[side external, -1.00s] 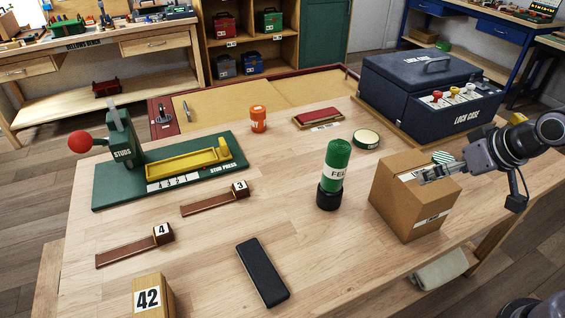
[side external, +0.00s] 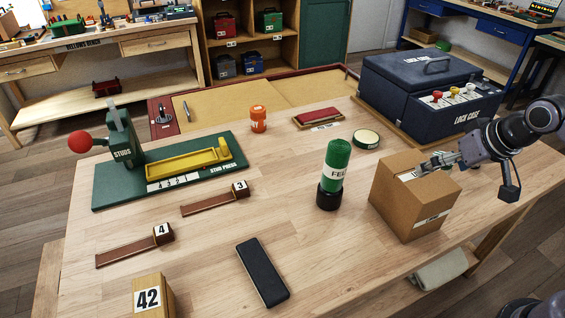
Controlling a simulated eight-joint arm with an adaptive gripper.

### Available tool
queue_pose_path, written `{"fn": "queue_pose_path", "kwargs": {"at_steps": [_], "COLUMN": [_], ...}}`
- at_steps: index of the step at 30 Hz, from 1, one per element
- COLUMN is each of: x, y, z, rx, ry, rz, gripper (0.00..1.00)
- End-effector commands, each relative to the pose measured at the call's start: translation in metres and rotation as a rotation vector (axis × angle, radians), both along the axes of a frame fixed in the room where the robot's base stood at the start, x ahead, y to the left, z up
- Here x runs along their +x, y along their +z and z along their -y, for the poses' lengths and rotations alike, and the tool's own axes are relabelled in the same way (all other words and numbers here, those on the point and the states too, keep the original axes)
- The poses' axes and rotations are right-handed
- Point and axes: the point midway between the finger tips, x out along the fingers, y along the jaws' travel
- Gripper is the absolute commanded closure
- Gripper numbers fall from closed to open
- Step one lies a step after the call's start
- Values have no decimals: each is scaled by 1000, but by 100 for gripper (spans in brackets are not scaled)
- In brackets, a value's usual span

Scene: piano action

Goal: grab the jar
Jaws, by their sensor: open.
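A small orange lidded jar (side external: 258,119) stands upright near the back middle of the table, with a white label partly readable. A taller green cylinder (side external: 336,163) marked "FEL" stands in a black base nearer the middle. My gripper (side external: 428,166) is at the right, at the top of a tan cardboard box (side external: 408,205), well away from the orange jar. Its jaws are open. A green-and-white striped round thing behind the box is mostly hidden by my gripper. I cannot tell whether the fingers touch it or the box.
A dark blue lock case (side external: 420,95) stands behind my gripper. A low round green-rimmed tin (side external: 366,138) and a red block (side external: 319,117) lie at the back. A green stud press (side external: 170,168) is at the left. A black slab (side external: 262,271) lies in front. The table's middle is mostly clear.

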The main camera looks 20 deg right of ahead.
Motion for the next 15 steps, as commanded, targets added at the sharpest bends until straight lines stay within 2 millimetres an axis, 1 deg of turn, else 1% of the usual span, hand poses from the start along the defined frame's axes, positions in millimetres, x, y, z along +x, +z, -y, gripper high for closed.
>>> {"fn": "queue_pose_path", "kwargs": {"at_steps": [1, 4, 8, 11, 15], "x": [10, 27, 47, 62, 82], "y": [3, 6, 4, -1, -12], "z": [10, 27, 52, 73, 105], "rx": [18, 57, 105, 138, 179], "ry": [-60, -184, -348, -476, -659], "rz": [-24, -70, -129, -171, -228], "gripper": [7, 7, 7, 7, 7]}}
